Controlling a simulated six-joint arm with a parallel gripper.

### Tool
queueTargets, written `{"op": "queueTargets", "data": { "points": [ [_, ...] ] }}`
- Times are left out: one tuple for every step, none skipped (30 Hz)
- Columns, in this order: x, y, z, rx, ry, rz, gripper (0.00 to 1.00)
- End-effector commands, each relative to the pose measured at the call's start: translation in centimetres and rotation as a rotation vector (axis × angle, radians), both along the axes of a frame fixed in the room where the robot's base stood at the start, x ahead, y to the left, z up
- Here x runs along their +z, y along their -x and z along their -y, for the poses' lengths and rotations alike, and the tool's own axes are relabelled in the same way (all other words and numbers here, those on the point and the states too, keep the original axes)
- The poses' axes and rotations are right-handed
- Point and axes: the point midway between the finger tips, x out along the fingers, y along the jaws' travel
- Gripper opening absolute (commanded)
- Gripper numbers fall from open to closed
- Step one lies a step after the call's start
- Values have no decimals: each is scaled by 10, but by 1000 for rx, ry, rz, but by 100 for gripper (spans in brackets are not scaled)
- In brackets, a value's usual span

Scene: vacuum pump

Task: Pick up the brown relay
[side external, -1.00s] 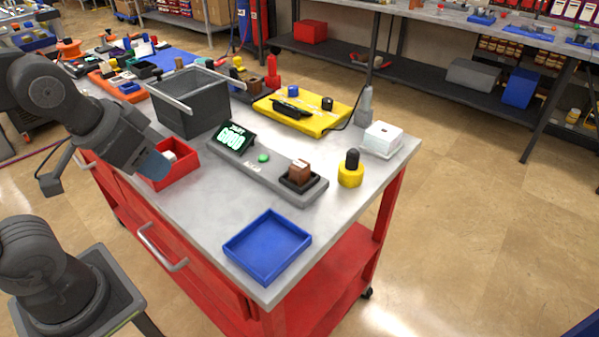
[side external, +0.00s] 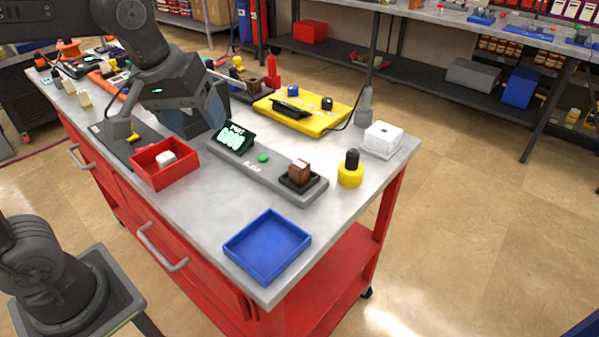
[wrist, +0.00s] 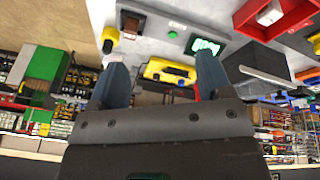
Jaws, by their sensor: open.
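The brown relay (side external: 299,172) sits upright in a black socket (side external: 300,183) at the right end of a grey tester, whose display (side external: 233,137) is lit green. In the wrist view the relay (wrist: 132,24) shows small at the top. My gripper (side external: 207,128) is at the left of the tester, above the table and apart from the relay. In the wrist view its two blue-grey fingers (wrist: 162,78) are spread wide with nothing between them. In the side view the arm hides most of the dark grey bin behind it.
A red tray (side external: 150,180) with a white block stands left of the tester, and an empty blue tray (side external: 238,249) in front of it. A yellow-black knob part (side external: 350,172) and a white box (side external: 382,138) stand to the right. A yellow case (side external: 330,113) lies behind.

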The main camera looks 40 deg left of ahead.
Motion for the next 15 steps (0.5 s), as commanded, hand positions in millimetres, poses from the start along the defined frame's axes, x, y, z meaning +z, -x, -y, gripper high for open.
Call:
{"op": "queueTargets", "data": {
  "points": [
    [2,-20,3,77,27,-35,72],
    [3,-30,5,129,44,-54,72],
    [3,-44,8,199,64,-77,72],
    [3,-55,10,252,78,-96,72],
    [2,-65,12,305,91,-113,72],
    [1,-79,15,377,107,-136,72],
    [-2,-90,17,431,117,-153,72],
    [-4,-100,20,484,127,-170,72],
    [-8,-114,23,559,138,-192,72],
    [-12,-124,26,612,145,-207,72],
    [-16,-133,28,664,150,-223,72],
    [-21,-145,32,731,158,-240,72],
    [-26,-153,34,779,161,-253,72],
    [-30,-160,36,822,163,-263,72],
    [-36,-169,39,877,166,-276,72]
  ]
}}
